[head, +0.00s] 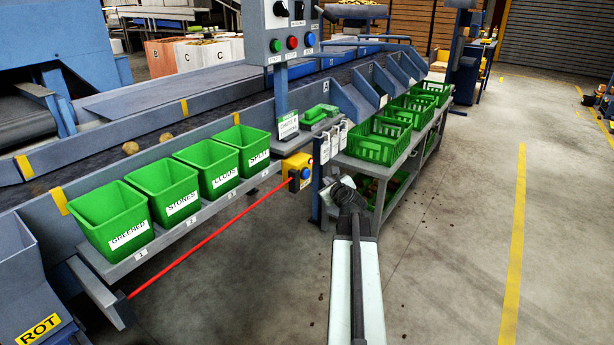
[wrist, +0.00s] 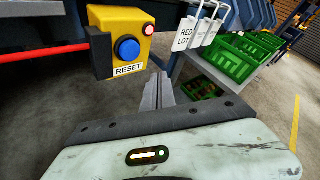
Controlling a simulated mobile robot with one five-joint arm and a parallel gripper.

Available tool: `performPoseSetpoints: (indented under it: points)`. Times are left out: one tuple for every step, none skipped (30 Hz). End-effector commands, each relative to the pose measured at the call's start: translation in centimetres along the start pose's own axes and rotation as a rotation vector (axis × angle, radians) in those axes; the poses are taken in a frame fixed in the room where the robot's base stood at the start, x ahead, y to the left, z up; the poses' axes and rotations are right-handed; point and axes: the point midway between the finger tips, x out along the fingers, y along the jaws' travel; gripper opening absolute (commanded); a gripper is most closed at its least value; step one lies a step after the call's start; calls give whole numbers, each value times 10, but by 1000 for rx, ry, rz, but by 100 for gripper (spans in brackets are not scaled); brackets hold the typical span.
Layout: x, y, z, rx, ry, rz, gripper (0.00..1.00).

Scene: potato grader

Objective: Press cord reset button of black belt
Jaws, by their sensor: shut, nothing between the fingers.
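The yellow cord switch box (head: 291,160) hangs under the edge of the sorting line in the head view. Its round blue reset button (head: 306,173) faces my arm. In the wrist view the box (wrist: 104,18) is at upper left, with the blue button (wrist: 127,48) above a RESET label and a pinkish-red lamp (wrist: 149,29) at its upper right. The red pull cord (head: 210,239) runs left from the box. The dark belt (head: 85,165) carries a few potatoes. My gripper (wrist: 160,74) is shut and empty, below and right of the button and apart from it.
White tags (head: 325,150), one reading RED LOT, hang right of the box near a blue post. A grey rack (head: 375,170) with green crates stands behind my gripper. Green labelled bins (head: 112,218) line the left. The floor at right (head: 450,250) is clear.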

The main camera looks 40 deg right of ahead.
Motion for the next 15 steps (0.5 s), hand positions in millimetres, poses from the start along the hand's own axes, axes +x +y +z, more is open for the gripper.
performPoseSetpoints:
  points:
    - [7, 4, 5, -2, -2, 2, 0]
    - [10, 7, 7, -2, -2, 1, 0]
    - [14, 9, 10, -2, -2, 1, 0]
    - [16, 11, 12, -1, -2, 1, 0]
    - [19, 13, 14, -1, -1, 2, 0]
    - [22, 16, 16, -2, -1, 2, 0]
    - [24, 18, 18, -1, -1, 2, 0]
    - [26, 19, 19, -1, -1, 2, 0]
    - [28, 20, 20, -1, -1, 1, 0]
    - [29, 21, 21, -2, -1, 1, 0]
    - [30, 22, 22, -1, -1, 0, 0]
    - [30, 23, 23, -1, -2, 0, 0]
    - [31, 23, 23, -1, -2, 1, 0]
    - [31, 24, 24, 0, -2, 1, 0]
    - [32, 24, 24, 0, -2, 1, 0]
